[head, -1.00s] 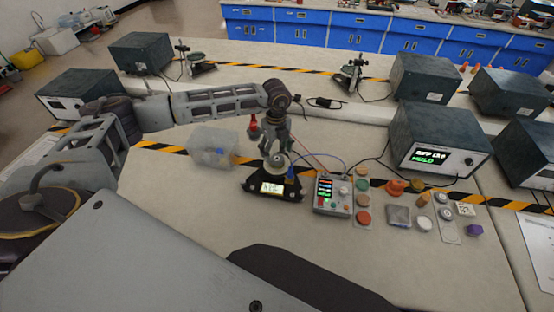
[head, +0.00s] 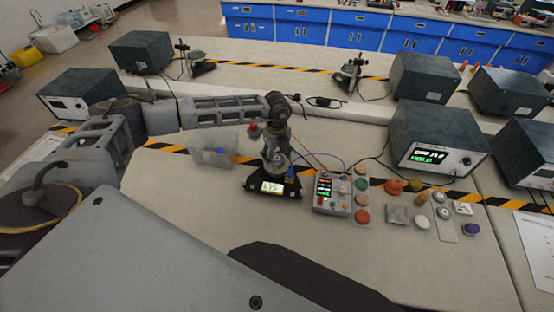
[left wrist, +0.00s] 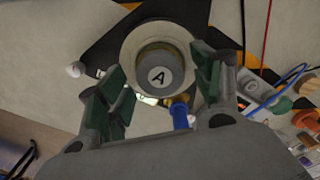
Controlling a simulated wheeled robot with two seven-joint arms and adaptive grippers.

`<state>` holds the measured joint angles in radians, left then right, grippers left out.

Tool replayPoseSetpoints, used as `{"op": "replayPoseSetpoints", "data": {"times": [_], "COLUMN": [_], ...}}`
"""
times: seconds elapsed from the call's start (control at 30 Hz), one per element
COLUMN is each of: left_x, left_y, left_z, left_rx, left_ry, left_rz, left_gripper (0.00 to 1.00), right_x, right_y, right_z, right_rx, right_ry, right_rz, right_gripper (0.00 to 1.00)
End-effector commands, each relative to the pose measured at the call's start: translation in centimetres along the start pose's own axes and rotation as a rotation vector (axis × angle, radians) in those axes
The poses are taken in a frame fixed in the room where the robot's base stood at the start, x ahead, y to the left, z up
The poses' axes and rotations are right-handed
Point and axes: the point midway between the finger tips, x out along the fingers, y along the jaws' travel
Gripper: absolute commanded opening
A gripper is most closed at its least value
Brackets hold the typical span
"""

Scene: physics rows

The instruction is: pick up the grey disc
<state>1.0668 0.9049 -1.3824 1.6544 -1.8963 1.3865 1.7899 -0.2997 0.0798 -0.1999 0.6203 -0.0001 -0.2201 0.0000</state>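The grey disc (left wrist: 157,76), marked with an "A", sits on a round pale pan (left wrist: 128,50) in the left wrist view. The pan belongs to a black stand with a small lit display (head: 271,187) in the head view. My left gripper (left wrist: 165,88) is open, with one green-padded finger on either side of the disc. I cannot tell whether the pads touch it. In the head view my left gripper (head: 277,160) is down over the stand and hides most of the disc. My right gripper is not in view.
A blue connector (left wrist: 180,115) stands close by the right finger. A control box (head: 332,193) with wires is right of the stand, then several coloured discs and knobs. A clear bin (head: 212,148) is at left.

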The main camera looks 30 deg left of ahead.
Motion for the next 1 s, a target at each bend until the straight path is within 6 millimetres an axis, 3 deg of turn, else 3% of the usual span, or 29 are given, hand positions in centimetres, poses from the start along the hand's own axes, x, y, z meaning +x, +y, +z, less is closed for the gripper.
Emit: {"op": "replayPoseSetpoints", "data": {"times": [0.03,0.3,0.67,1.0], "left_x": [0.0,0.0,-0.4,-3.8], "left_y": [0.0,0.0,0.0,-0.1], "left_z": [0.0,0.0,0.0,0.0], "left_rx": [0.000,0.000,0.000,0.000], "left_ry": [0.000,0.000,-0.001,0.000], "left_rz": [0.000,0.000,-0.001,-0.002], "left_gripper": [0.55,0.24,0.24,0.24], "right_x": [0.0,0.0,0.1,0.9], "right_y": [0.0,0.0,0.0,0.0], "right_z": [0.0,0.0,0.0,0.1], "right_rx": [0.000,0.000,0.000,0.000], "right_ry": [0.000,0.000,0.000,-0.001], "right_rz": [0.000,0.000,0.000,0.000], "right_gripper": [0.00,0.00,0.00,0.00]}}
